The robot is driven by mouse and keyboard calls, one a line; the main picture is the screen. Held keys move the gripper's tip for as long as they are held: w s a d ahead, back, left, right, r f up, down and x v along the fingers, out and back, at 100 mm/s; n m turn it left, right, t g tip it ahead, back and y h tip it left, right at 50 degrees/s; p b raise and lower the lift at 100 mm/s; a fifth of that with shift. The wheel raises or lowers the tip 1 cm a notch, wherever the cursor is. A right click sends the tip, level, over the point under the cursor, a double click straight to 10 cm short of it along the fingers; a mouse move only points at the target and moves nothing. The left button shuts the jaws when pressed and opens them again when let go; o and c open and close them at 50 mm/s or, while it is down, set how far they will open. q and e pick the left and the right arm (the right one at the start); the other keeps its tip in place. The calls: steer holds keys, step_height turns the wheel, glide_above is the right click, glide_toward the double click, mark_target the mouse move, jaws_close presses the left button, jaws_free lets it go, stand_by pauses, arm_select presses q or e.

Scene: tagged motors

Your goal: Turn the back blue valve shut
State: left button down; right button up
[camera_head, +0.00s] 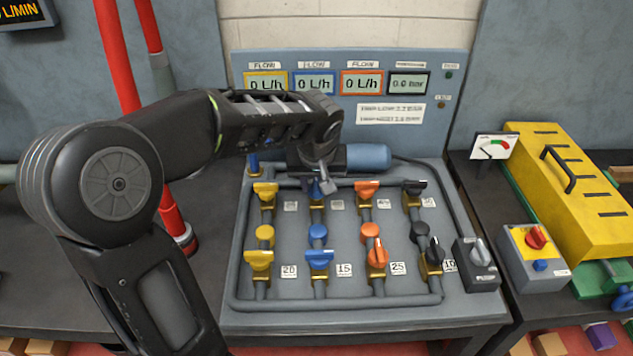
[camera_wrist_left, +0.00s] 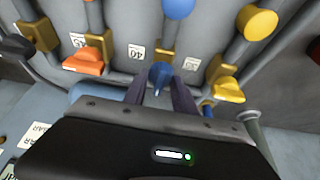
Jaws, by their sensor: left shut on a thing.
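The back blue valve (camera_wrist_left: 160,75) sits on its brass body in the back row, between the back yellow valve (camera_head: 265,189) and the back orange valve (camera_head: 367,187). My left gripper (camera_head: 325,186) reaches down to it from the left and above. In the left wrist view its two fingers (camera_wrist_left: 159,96) stand on either side of the blue handle and are shut on it. In the head view the fingers hide most of this handle, and its exact angle is hard to tell. My right gripper is not in view.
The back black valve (camera_head: 414,187) is farther right. The front row has a yellow valve (camera_head: 259,258), a blue valve (camera_head: 320,257), an orange valve (camera_head: 377,254) and a black valve (camera_head: 434,251). A blue-ended motor (camera_head: 368,157) lies behind. The flow displays (camera_head: 314,83) stand at the back.

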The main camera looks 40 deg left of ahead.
arm_select(q)
steer(key=shift+m, duration=0.3)
steer(key=m+h, duration=0.1)
steer(key=m, duration=0.1)
steer(key=m+t+p, duration=0.1)
steer(key=m, duration=0.1)
steer(key=shift+a+r+h, duration=0.1)
steer(key=shift+a+h, duration=0.1)
steer(key=shift+h, duration=0.2)
steer(key=m+h, duration=0.1)
steer(key=m, duration=0.2)
steer(key=shift+a+f+m+h+b, duration=0.15)
steer(key=shift+m+h+b, duration=0.25)
steer(key=shift+m, duration=0.6)
steer(key=m+h+b, duration=0.1)
steer(key=m, duration=0.2)
steer(key=shift+f+m+g+b, duration=0.1)
steer(key=shift+m+g+b, duration=0.2)
steer(key=shift+b, duration=0.1)
steer(key=shift+a+m+g+h+b, duration=0.1)
steer(key=shift+m+g+h+b, duration=0.3)
steer(key=shift+m, duration=0.8)
steer(key=shift+m+g+h, duration=0.3)
steer(key=shift+m+h, duration=0.1)
steer(key=shift+m, duration=0.7)
